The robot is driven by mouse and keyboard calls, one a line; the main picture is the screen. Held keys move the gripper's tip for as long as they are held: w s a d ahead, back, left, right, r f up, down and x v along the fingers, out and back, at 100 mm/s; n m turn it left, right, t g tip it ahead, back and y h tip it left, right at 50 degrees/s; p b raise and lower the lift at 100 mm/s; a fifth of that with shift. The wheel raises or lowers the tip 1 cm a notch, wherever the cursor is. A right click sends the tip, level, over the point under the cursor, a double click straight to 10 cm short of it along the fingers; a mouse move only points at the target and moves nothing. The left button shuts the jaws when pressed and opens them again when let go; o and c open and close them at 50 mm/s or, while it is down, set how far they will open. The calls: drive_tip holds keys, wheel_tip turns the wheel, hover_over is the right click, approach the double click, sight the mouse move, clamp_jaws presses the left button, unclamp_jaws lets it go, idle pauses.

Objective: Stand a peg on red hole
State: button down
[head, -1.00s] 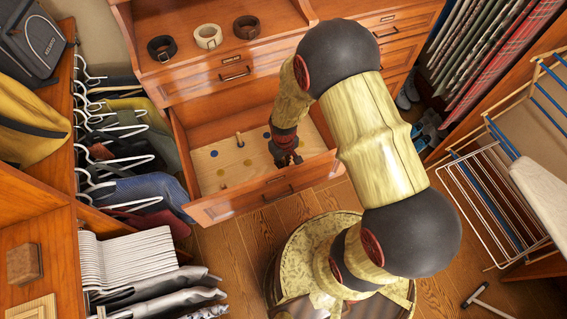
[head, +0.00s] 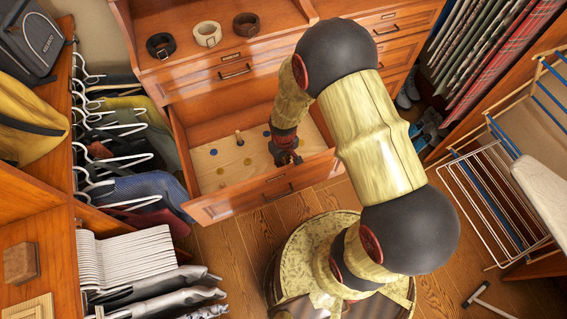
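A light wooden board (head: 232,168) with small coloured spots, several of them blue or yellowish, lies in the open drawer. A thin dark peg (head: 239,138) stands upright toward the back of the board. A small pale spot or piece (head: 222,185) shows near the board's front left; I cannot tell what it is. I cannot make out a red hole; my arm covers part of the board's right side. My gripper (head: 288,159) points down over the right part of the drawer, near its front wall. Its fingers are too small and dark to show whether they are open or hold anything.
The drawer front (head: 262,194) and side walls surround the board. Three rolled belts (head: 207,35) lie on the dresser top behind. Hanging clothes (head: 130,150) crowd the left, and a drying rack (head: 495,195) stands at right. Wooden floor shows before the drawer.

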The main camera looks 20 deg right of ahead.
drive_tip(key=shift+f, duration=0.25)
drive_tip(key=shift+f+b, duration=0.3)
drive_tip(key=shift+b, duration=0.05)
idle(0.5)
drive_tip(key=c, duration=1.8)
unclamp_jaws()
drive_tip(key=shift+c, duration=0.2)
drive_tip(key=shift+o, duration=0.4)
wheel_tip(320, 180, up, 12)
